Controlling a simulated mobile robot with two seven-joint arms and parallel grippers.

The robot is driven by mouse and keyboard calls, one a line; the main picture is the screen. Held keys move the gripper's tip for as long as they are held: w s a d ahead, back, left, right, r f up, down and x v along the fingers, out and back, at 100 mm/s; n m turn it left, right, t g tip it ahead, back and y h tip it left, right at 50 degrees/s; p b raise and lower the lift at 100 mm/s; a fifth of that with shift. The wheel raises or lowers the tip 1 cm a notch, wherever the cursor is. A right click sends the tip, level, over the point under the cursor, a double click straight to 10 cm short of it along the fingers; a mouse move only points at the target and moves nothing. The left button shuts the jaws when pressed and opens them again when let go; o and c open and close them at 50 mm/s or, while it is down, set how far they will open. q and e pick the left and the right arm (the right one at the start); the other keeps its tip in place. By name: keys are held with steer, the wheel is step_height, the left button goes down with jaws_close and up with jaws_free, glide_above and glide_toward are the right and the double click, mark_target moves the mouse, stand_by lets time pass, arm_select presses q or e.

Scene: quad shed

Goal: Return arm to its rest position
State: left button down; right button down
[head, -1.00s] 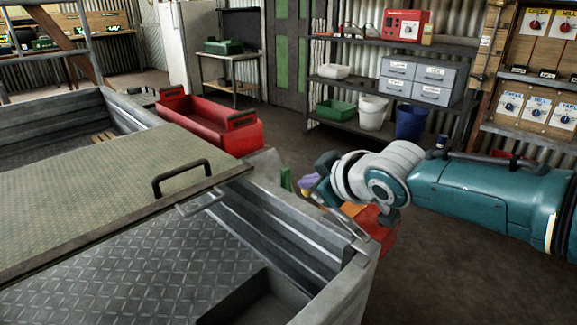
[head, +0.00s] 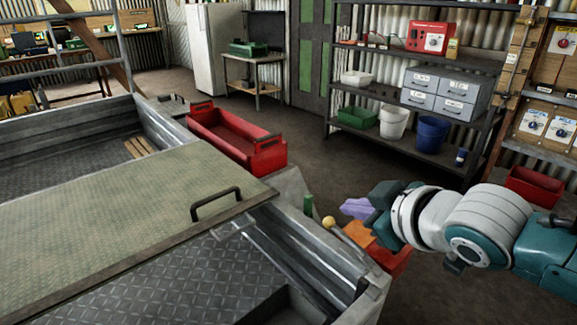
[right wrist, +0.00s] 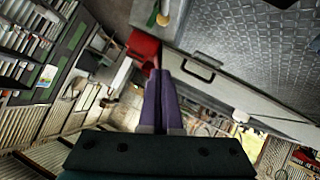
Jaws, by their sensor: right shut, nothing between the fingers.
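My right arm comes in from the right in the head view. Its gripper (head: 356,208) is beside the near right corner of the metal tray bed (head: 285,245), past its side wall. In the right wrist view the two purple fingers of the right gripper (right wrist: 163,75) lie together, shut and empty. An orange cloth-like thing and a red container (head: 393,262) show behind and below the gripper in the head view; the gripper partly hides them. My left gripper is not in view.
A checker-plate lid (head: 110,215) with a black handle covers part of the tray bed. A long red toolbox (head: 235,140) stands beyond it. Shelves (head: 405,100) with buckets and drawers stand at the back. Open floor (head: 310,140) lies between.

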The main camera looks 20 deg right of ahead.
stand_by(0.4)
steer(key=s+a+r+m+g+p, duration=0.1)
steer(key=s+a+r+g+p, duration=0.15)
steer(key=s+r+p, duration=0.5)
steer(key=s+a+r+m+g+p, duration=0.1)
steer(key=s+r+m+g+p, duration=0.2)
steer(key=s, duration=0.8)
steer(key=s+a+r+g+p, duration=0.2)
steer(key=s+r+g+p, duration=0.1)
steer(key=s+r+p, duration=0.5)
step_height(320, 180, up, 34)
steer(key=p, duration=3.3)
steer(key=shift+s+d+r+h, duration=0.25)
steer(key=shift+s+h, duration=0.05)
steer(key=shift+s, duration=0.05)
steer(key=shift+t, duration=0.25)
